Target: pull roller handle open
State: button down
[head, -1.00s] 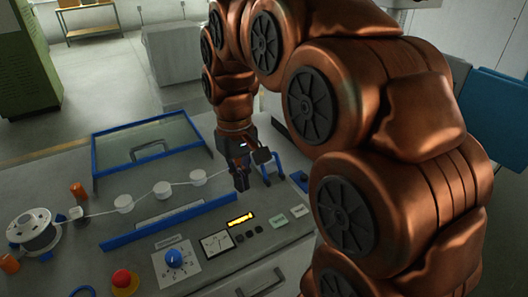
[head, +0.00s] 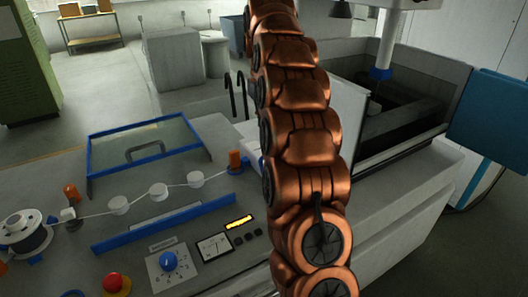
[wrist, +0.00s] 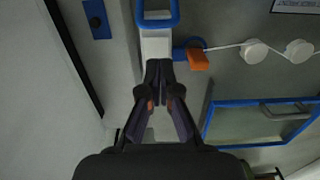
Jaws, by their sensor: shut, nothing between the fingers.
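In the wrist view, a blue loop handle (wrist: 158,14) stands at the top centre on a white block (wrist: 155,45), which I take for the roller handle. My gripper (wrist: 159,64) points toward it; its dark fingers are together with nothing between them. The fingertips overlap the lower end of the white block in the picture; I cannot tell whether they touch it. An orange knob (wrist: 198,60) sits beside the block, and shows in the head view (head: 235,160). There my arm hides most of the handle area, and my gripper does not show.
White rollers (head: 158,192) carry a thin strand across the panel from a spool (head: 24,231). A blue-framed glass lid (head: 150,150) lies behind them. A red button (head: 117,283) and blue dial (head: 169,260) sit in front. An open dark tank (head: 405,100) is at the right.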

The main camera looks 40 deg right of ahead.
jog(key=shift+d+f, duration=0.1)
jog(key=shift+d, duration=0.15)
jog(key=shift+w+f, duration=0.1)
jog(key=shift+f+p, duration=1.2)
jog(key=shift+f, duration=3.7)
jog(key=shift+a, duration=0.15)
jog(key=shift+s+t+b, duration=0.3)
jog(key=shift+s+b, duration=0.05)
jog(key=shift+b, duration=0.15)
